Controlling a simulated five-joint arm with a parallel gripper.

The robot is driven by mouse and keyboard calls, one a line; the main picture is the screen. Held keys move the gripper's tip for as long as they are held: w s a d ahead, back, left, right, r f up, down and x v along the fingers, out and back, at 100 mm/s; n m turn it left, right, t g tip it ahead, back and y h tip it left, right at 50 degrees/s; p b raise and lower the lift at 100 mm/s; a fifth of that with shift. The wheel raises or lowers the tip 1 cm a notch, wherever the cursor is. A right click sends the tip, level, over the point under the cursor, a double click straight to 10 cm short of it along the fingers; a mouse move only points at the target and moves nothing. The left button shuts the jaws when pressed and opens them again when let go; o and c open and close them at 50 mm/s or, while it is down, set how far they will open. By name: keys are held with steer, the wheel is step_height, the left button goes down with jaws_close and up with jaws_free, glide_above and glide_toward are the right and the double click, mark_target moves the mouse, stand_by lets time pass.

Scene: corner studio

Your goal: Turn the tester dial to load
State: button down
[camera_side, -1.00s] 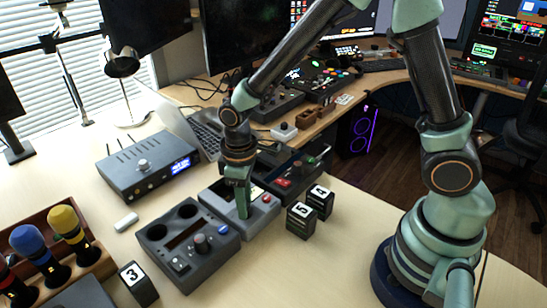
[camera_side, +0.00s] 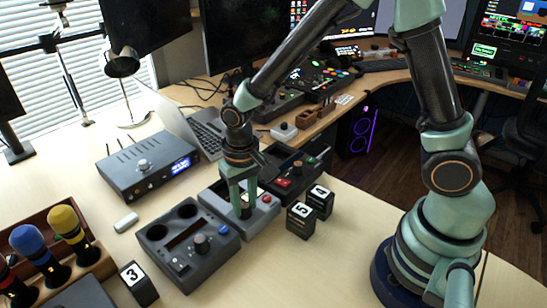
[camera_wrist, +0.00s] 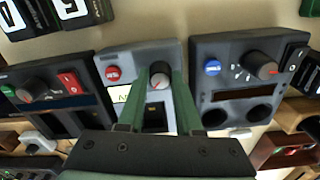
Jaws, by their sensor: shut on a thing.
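The tester appears to be the light grey box (camera_side: 264,222) in the middle of a row of three devices. In the wrist view the same box (camera_wrist: 141,56) has a red button (camera_wrist: 112,73), a small display partly hidden by a finger, and a round dial (camera_wrist: 160,72) with a red pointer mark. My gripper (camera_side: 243,205) points down onto this box in the side view. In the wrist view its green fingers (camera_wrist: 160,84) are shut on the dial, one on each side. I cannot read the dial's markings.
A dark grey device (camera_side: 170,258) with a blue button stands close on one side, and a darker device (camera_side: 292,165) on the other. Number blocks 5 (camera_side: 300,220), 4 (camera_side: 320,201) and 3 (camera_side: 138,284) stand nearby. A blue-lit box (camera_side: 150,164) is behind.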

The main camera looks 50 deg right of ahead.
mark_target(248, 203)
steer(key=shift+w+d, duration=0.1)
stand_by(0.5)
steer(key=c, duration=0.6)
jaws_free()
step_height(248, 203, up, 12)
steer(key=shift+r, duration=0.1)
steer(key=s+d+r+n+t, duration=0.1)
steer(key=s+d+r, duration=0.1)
steer(key=d, duration=0.1)
steer(key=s+d+r+t, duration=0.2)
steer(key=d, duration=0.2)
steer(key=s+d+r+n+t, duration=0.1)
steer(key=s+d+r+t, duration=0.1)
steer(key=s+d+r, duration=0.1)
steer(key=shift+d+n, duration=0.3)
steer(key=shift+d, duration=0.25)
